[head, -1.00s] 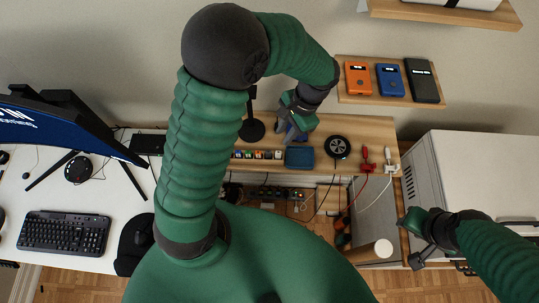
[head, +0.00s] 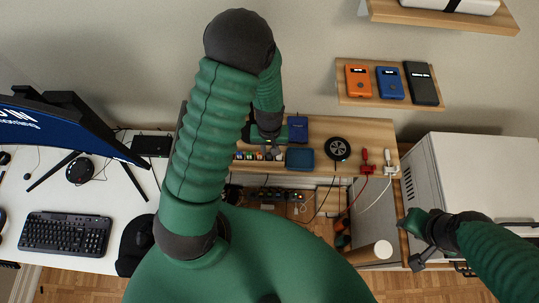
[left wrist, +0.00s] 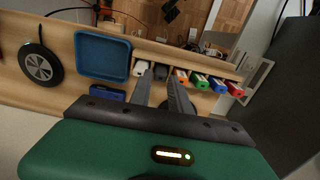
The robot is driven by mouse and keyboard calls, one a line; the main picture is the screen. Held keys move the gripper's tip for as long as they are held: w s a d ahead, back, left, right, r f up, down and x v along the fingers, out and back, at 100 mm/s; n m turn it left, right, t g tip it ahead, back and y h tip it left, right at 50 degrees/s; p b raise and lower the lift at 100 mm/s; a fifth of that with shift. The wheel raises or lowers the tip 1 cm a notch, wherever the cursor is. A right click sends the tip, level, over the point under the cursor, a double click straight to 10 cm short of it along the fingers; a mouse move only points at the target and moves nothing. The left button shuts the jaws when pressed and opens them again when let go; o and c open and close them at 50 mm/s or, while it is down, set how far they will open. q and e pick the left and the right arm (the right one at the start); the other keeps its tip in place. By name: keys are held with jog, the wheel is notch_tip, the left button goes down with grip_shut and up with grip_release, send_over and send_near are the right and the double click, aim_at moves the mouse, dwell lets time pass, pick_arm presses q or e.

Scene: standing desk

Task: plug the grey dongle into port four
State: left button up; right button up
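My left gripper (head: 268,148) is over the row of small coloured dongles at the desk shelf's front edge. In the left wrist view its two fingers (left wrist: 162,76) point down at the row and stand apart. The grey dongle (left wrist: 161,72) shows between the fingertips; I cannot tell whether they touch it. A white dongle (left wrist: 141,69) is beside it on one side, and orange (left wrist: 181,76), green (left wrist: 200,81), blue (left wrist: 217,85) and red (left wrist: 235,89) ones on the other. Port four cannot be made out. My right gripper (head: 408,242) is open and empty near the white cabinet.
A blue tray (head: 300,159) and a dark blue box (head: 298,128) are right of the left gripper on the wooden shelf (head: 365,130). A round black device (head: 337,148) and red (head: 365,160) and white (head: 389,162) cable plugs lie farther right. A power strip (head: 275,195) is below.

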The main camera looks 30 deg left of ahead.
aim_at(269, 156)
pick_arm(q)
notch_tip(269, 156, down, 3)
jog(key=shift+f, duration=0.15)
jog(key=shift+s, duration=0.2)
jog(key=shift+c, duration=0.2)
jog(key=shift+s, duration=0.1)
grip_shut()
jog(key=shift+d, duration=0.1)
